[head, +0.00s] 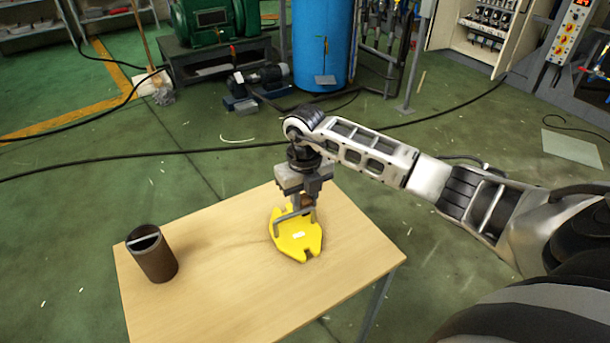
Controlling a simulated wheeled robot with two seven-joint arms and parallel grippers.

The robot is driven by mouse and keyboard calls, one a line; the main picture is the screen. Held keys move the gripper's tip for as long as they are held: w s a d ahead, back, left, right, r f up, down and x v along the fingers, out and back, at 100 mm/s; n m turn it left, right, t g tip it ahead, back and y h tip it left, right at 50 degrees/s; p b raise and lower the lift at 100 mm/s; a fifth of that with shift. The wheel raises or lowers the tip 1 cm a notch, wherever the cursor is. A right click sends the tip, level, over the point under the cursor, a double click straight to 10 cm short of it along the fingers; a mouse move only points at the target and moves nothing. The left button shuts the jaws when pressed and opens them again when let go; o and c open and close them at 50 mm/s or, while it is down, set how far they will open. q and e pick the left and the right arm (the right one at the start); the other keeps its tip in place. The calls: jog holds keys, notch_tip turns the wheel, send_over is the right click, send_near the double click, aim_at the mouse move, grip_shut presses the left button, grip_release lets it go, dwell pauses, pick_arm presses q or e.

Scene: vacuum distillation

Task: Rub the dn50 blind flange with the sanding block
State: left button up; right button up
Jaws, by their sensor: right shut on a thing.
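A yellow plate (298,244) with notched edges lies flat on the table, with a small white label on top. A grey bar like a handle (286,217) stands over its far part. The plate appears to be the dn50 blind flange, though no marking can be read. My right gripper (307,204) points down over the plate's far part. It is shut on a small brown piece (307,201), apparently the sanding block, mostly hidden by the fingers. I cannot tell whether the piece touches the plate. My left gripper is not in view.
A dark brown open cylinder (153,256) stands at the wooden table's (220,290) left end, with a light strip across its mouth. The table between cylinder and plate is clear. A blue drum (322,45), green machine (212,20) and floor cables lie beyond.

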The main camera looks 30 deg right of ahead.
jog(key=shift+r+p, duration=2.2)
jog(key=shift+r, duration=0.8)
